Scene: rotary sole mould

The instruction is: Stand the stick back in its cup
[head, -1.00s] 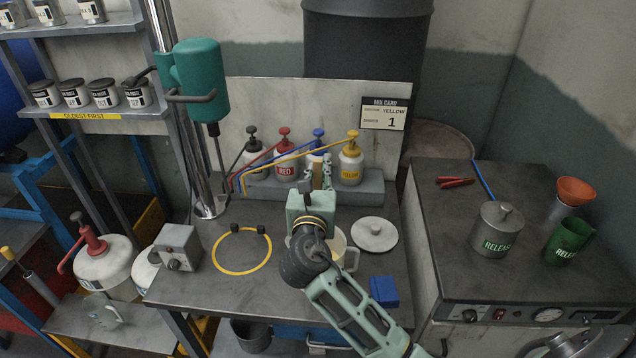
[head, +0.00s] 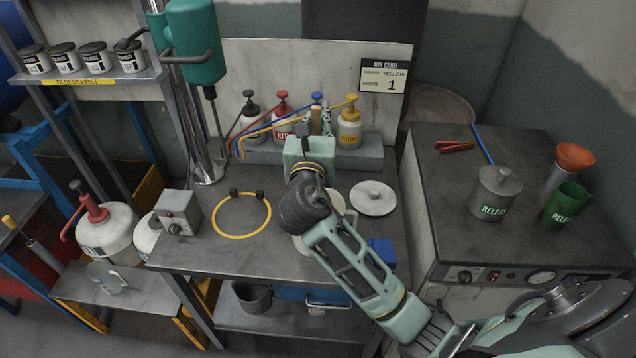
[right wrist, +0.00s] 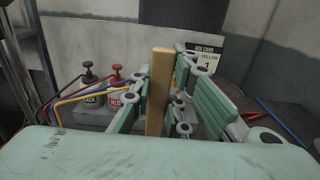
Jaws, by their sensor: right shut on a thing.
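A pale wooden stick (right wrist: 158,92) stands upright between the fingers of my right gripper (right wrist: 172,95) in the right wrist view. In the head view, my right gripper (head: 316,128) is shut on the stick, in front of the pump bottles and above the bench. The stick's lower part is hidden by the gripper body. A pale mug (head: 351,216) stands on the bench, mostly hidden behind my right wrist and forearm. I cannot tell whether it is the stick's cup. My left gripper is not in view.
Pump bottles (head: 349,130) stand on a grey riser (head: 371,156) at the back. A yellow ring (head: 241,235), a round lid (head: 372,198) and a blue block (head: 381,252) lie on the bench (head: 222,264). A dark bucket (head: 252,297) sits on the shelf below.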

